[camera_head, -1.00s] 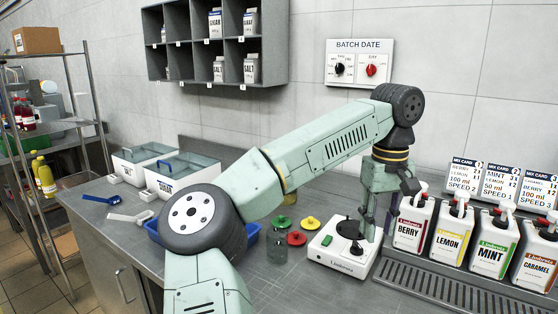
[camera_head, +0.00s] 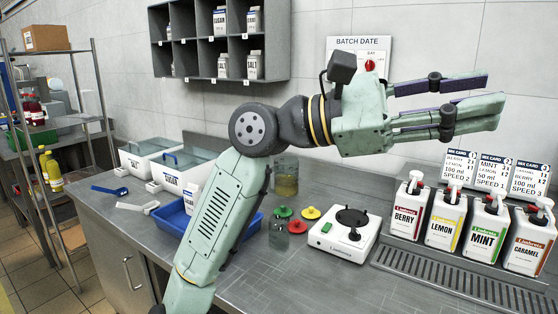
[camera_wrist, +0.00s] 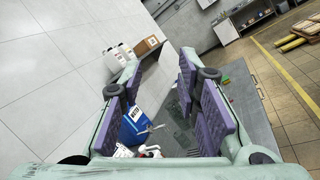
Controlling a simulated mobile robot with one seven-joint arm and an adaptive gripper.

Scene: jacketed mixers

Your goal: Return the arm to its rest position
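My gripper (camera_head: 482,100) is raised in the upper right of the head view, pointing right, above the bottles and mix cards. Its two fingers are spread apart, with nothing between them. My bent arm reaches up from the bottom of the head view and partly hides the counter and the Batch Date panel (camera_head: 345,44).
The mixer base (camera_head: 343,240) stands on the counter, with berry (camera_head: 407,212), lemon (camera_head: 446,222), mint (camera_head: 487,232) and caramel (camera_head: 530,242) bottles right of it. A blue tray (camera_head: 172,216), small lids and jars lie left. A wall shelf (camera_head: 190,62) hangs behind.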

